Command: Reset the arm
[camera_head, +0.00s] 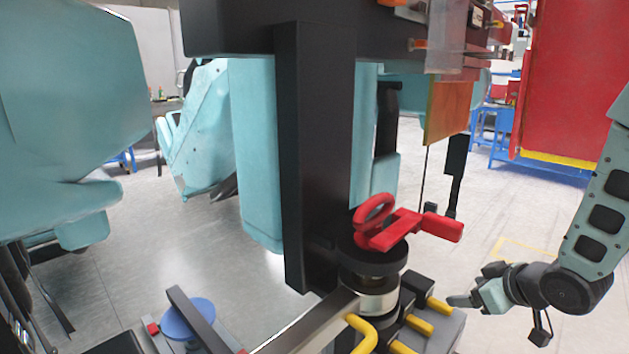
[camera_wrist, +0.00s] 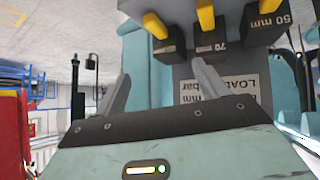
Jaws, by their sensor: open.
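My arm comes in at the right of the head view. My gripper (camera_head: 474,293) is just right of the yellow-handled black blocks (camera_head: 418,325). In the wrist view my gripper (camera_wrist: 165,84) shows two grey fingers spread apart with nothing between them. The blocks (camera_wrist: 211,43) appear upside down beyond the fingers, with "50 mm" and "70 mm" labels. A plate with "LOAD" lettering (camera_wrist: 222,87) lies behind the right finger. The gap between gripper and blocks is hard to judge.
A red clamp-like part (camera_head: 405,228) sits on a round black disc left of my gripper. A dark column (camera_head: 315,150) rises in the middle. A red panel (camera_head: 572,80) hangs at the upper right. Open floor (camera_head: 500,205) lies behind my gripper.

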